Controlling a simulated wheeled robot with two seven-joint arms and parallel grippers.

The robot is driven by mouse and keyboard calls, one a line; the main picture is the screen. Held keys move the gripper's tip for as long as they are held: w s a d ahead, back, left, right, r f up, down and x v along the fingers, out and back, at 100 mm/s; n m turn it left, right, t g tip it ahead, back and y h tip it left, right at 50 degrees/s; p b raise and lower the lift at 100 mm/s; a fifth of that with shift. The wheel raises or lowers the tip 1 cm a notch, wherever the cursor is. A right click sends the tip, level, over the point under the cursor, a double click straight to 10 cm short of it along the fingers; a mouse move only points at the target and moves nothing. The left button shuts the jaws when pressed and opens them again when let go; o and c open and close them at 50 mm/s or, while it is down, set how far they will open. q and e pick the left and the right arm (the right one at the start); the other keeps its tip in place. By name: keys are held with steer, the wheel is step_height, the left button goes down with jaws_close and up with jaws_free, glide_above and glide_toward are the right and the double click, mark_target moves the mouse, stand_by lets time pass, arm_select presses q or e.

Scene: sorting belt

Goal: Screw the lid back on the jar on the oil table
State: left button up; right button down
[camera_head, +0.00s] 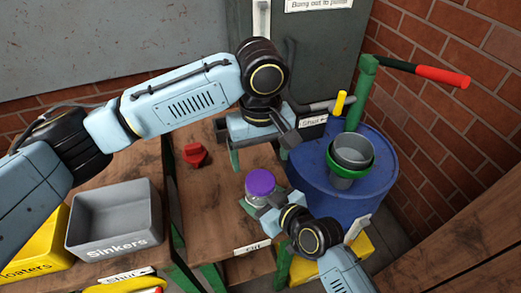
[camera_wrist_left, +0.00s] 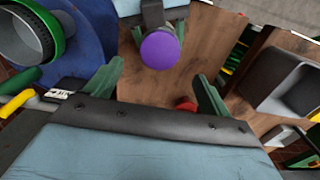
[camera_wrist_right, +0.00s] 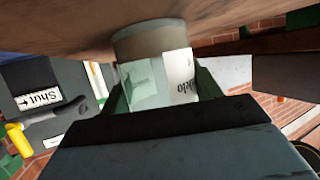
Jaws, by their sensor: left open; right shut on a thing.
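The jar (camera_head: 257,201) stands upright on the wooden oil table, with the purple lid (camera_head: 261,182) on its top; I cannot tell whether the lid is screwed tight. My right gripper (camera_head: 268,208) is shut on the jar's body from the front right. The right wrist view shows the labelled jar (camera_wrist_right: 158,72) between its fingers, with the lid out of sight. My left gripper (camera_head: 258,145) is open and empty, behind the jar. In the left wrist view the lid (camera_wrist_left: 160,51) lies beyond the open green fingers (camera_wrist_left: 157,90), apart from them.
A red object (camera_head: 195,155) lies on the table left of the jar. A blue drum (camera_head: 325,190) with a green-rimmed pot (camera_head: 353,152) and a red-handled green pump (camera_head: 362,92) stands at right. The grey Sinkers bin (camera_head: 115,218) and a yellow bin (camera_head: 35,253) are at left.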

mark_target(260, 181)
arm_select(q)
step_height(260, 181, down, 7)
steer(key=shift+f, duration=0.1)
stand_by(0.3)
steer(key=c, duration=1.1)
steer(key=m, duration=0.3)
steer(key=o, duration=1.1)
steer(key=shift+c, duration=0.2)
